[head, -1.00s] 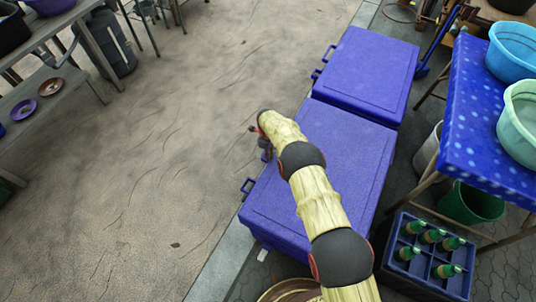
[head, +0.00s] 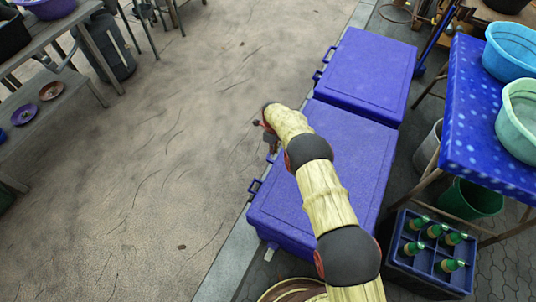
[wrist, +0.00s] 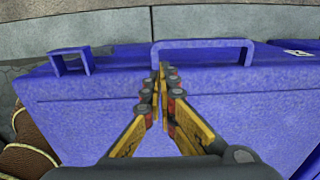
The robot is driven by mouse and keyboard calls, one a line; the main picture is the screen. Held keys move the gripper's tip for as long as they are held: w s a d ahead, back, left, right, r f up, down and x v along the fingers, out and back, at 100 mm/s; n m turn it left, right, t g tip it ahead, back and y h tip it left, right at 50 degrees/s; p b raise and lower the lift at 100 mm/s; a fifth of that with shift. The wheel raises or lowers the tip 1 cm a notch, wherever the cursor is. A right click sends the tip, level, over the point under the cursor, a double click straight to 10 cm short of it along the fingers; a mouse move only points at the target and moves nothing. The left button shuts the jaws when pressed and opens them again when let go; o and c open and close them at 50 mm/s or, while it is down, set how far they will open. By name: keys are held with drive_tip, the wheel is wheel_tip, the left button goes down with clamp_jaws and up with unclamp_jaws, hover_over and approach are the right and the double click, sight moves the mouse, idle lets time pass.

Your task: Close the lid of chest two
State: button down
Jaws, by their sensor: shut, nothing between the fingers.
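Two blue chests stand end to end in the head view, a near one (head: 349,150) and a far one (head: 368,72). Both lids look down flat, though my arm covers part of the near one. I cannot tell which is chest two. My gripper (wrist: 158,78) is shut and empty. In the wrist view its fingertips are at a blue loop handle (wrist: 203,43) on a chest's edge; contact is unclear. A smaller blue loop (wrist: 70,60) is at left. In the head view my gripper is mostly hidden behind my arm, at the near chest's left side.
A bottle crate (head: 398,247) stands right of the near chest, with a green bucket (head: 472,199) beyond. A blue-covered table (head: 465,125) holds basins. A woven item (wrist: 30,145) lies beside the chest. Open sandy ground (head: 170,150) lies left.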

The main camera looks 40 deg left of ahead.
drive_tip(key=s+a+r+p, duration=0.1)
drive_tip(key=a+r, duration=0.5)
drive_tip(key=shift+a, duration=0.15)
drive_tip(key=shift+s, duration=0.1)
